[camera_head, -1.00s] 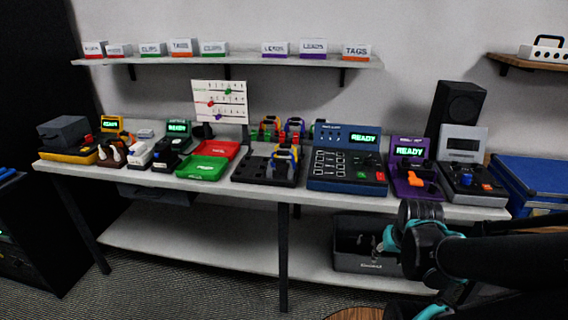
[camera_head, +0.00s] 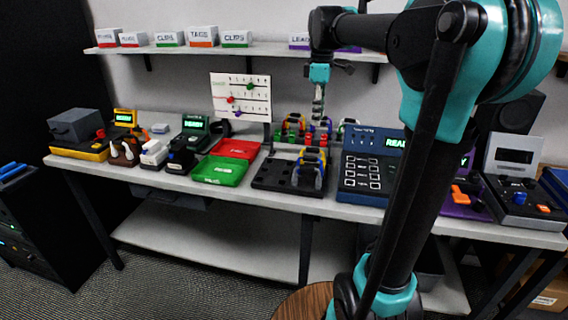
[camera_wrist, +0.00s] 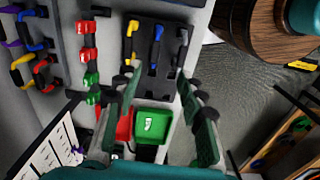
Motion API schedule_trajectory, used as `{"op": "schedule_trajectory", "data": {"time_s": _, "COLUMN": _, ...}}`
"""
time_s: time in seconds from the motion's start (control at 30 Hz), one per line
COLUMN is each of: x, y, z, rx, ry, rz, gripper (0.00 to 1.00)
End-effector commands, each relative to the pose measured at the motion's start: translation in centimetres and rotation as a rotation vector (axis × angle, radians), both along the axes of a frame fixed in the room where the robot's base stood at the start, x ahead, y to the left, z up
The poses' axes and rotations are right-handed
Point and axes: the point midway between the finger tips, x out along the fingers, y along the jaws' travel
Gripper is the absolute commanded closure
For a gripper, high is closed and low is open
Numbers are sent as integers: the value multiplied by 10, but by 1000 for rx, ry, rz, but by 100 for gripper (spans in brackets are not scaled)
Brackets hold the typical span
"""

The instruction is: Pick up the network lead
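Several coloured leads are in view; none is clearly labelled as the network lead. In the head view a yellow lead and a blue lead (camera_head: 317,169) stand on a black board (camera_head: 272,177) on the bench. In the wrist view the board holds a yellow piece (camera_wrist: 131,40), a blue piece (camera_wrist: 157,46) and a dark one. More coloured leads (camera_wrist: 28,50) stand at the left of that view. My gripper (camera_head: 319,118) hangs above the back of the bench, fingers down. In the wrist view its two fingers (camera_wrist: 160,82) are apart with nothing held between them.
Red and green pieces (camera_wrist: 90,65) stand in a row beside the board. Red (camera_head: 237,148) and green (camera_head: 218,172) trays lie left of the board. A blue console (camera_head: 362,178) stands to its right. A white pegboard (camera_head: 241,96) and shelf (camera_head: 270,49) are behind.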

Motion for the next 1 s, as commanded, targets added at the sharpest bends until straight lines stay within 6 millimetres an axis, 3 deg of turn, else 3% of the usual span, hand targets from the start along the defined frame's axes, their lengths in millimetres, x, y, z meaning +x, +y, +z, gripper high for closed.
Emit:
{"op": "schedule_trajectory", "data": {"time_s": 0.07, "x": 3, "y": 1, "z": 6, "rx": -1, "ry": 9, "rz": 30, "gripper": 60}}
{"op": "schedule_trajectory", "data": {"time_s": 0.17, "x": 3, "y": 1, "z": 0, "rx": -1, "ry": 12, "rz": 41, "gripper": 60}}
{"op": "schedule_trajectory", "data": {"time_s": 0.7, "x": 4, "y": 1, "z": -100, "rx": -1, "ry": 11, "rz": 38, "gripper": 60}}
{"op": "schedule_trajectory", "data": {"time_s": 1.0, "x": 5, "y": 2, "z": -121, "rx": -1, "ry": 11, "rz": 38, "gripper": 60}}
